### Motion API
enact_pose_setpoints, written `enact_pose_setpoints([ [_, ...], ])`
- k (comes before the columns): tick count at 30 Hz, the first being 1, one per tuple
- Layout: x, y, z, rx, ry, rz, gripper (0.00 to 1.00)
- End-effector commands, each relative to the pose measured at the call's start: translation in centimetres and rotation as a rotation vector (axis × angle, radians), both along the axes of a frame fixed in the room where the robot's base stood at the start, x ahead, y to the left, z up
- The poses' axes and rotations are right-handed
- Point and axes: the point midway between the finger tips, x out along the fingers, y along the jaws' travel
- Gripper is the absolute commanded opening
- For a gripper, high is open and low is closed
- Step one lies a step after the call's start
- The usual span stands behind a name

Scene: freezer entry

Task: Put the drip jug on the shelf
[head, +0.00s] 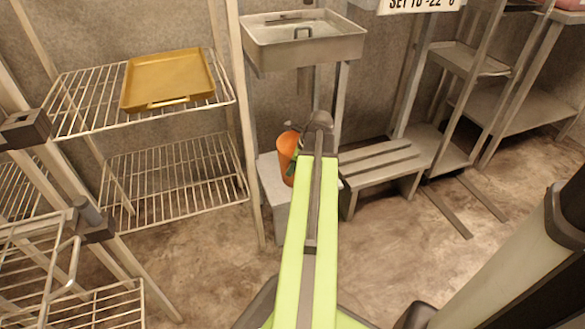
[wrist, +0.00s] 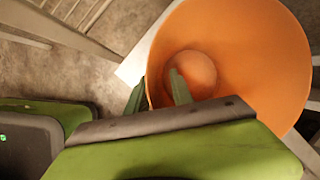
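The orange drip jug (head: 286,150) stands on a pale grey block below the sink, partly hidden by my arm in the head view. In the wrist view I look into the open mouth of the jug (wrist: 250,55). My gripper (wrist: 158,90) has one green finger outside the jug's rim and the other over its inside, with a visible gap between them. The wire shelf unit (head: 180,190) stands to the left. Its upper tier holds a gold tray (head: 168,80); its lower tier is bare.
A metal sink (head: 305,45) is above the jug, and the pale block (head: 272,205) is under it. A slatted bench (head: 380,163) is to the right. A wire rack (head: 40,265) is at the near left. Concrete floor (head: 200,265) is clear in front.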

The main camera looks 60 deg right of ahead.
Motion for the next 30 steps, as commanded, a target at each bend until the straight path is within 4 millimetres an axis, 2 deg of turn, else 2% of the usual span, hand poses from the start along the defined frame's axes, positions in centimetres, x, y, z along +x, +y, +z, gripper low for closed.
enact_pose_setpoints([
  [8, 0.0, 0.0, 0.1, 0.0, 0.0, 0.0, 0.28],
  [13, -0.4, 0.0, 1.3, 0.0, 0.0, -0.001, 0.28],
  [17, -1.1, -0.1, 3.5, 0.0, 0.0, -0.001, 0.28],
  [25, -3.6, -0.3, 9.5, 0.0, 0.0, -0.002, 0.28],
  [30, -4.6, -0.3, 11.4, 0.001, 0.0, -0.002, 0.28],
])
